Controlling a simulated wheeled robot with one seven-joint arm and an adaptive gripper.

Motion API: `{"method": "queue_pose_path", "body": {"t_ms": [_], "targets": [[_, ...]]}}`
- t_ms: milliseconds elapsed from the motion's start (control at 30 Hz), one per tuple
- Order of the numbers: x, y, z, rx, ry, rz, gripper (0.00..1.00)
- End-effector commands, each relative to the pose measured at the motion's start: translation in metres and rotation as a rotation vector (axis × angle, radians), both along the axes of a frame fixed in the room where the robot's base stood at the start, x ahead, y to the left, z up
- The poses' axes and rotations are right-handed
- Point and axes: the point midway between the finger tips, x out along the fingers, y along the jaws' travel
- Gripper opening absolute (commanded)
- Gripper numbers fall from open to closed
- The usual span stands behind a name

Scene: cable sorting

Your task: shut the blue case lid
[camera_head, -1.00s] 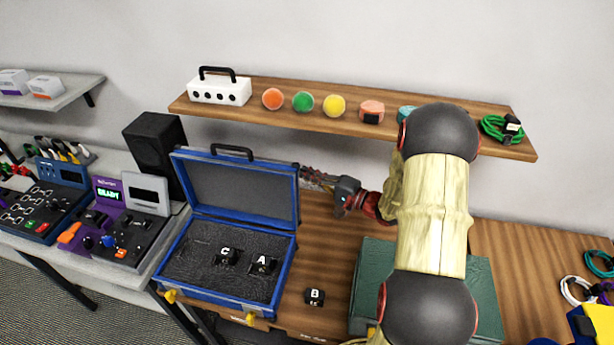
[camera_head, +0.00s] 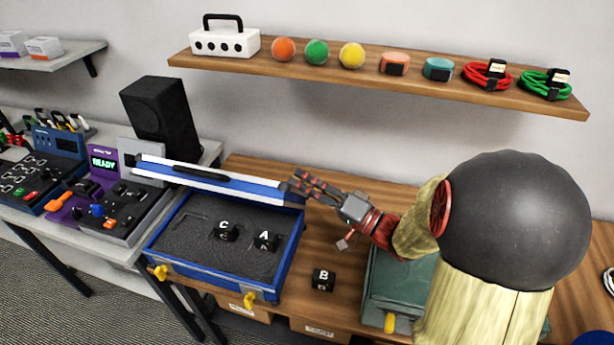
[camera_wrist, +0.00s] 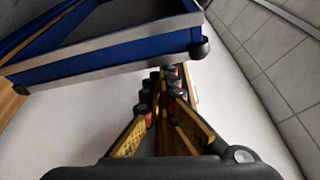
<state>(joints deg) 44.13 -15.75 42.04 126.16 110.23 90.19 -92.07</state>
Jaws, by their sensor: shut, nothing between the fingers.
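The blue case (camera_head: 272,276) stands on the wooden table with its lid (camera_head: 222,184) tilted partway down over the back of the base. The lid's handle edge faces my camera. Inside the foam-lined base are two black blocks, C (camera_head: 224,231) and A (camera_head: 265,240). My gripper (camera_head: 300,182) is shut and empty at the lid's right end, seemingly at its outer edge; I cannot tell if it touches. In the wrist view the shut fingers (camera_wrist: 163,85) lie just below the blue and silver lid edge (camera_wrist: 110,62) and its dark corner.
A black block B (camera_head: 323,279) lies on the table right of the case. A green case (camera_head: 385,290) is beneath my arm. A black speaker (camera_head: 160,120) stands behind left. A shelf (camera_head: 330,73) with several items runs above.

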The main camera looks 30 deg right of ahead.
Motion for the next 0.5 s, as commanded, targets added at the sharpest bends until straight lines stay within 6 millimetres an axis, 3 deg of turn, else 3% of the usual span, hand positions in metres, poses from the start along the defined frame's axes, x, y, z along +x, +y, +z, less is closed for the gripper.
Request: {"method": "queue_pose_path", "body": {"t_ms": [200,500], "targets": [[-0.018,0.018,-0.015,0.001,0.002,0.000,0.00],[-0.028,0.028,-0.022,0.001,0.002,0.000,0.00]]}}
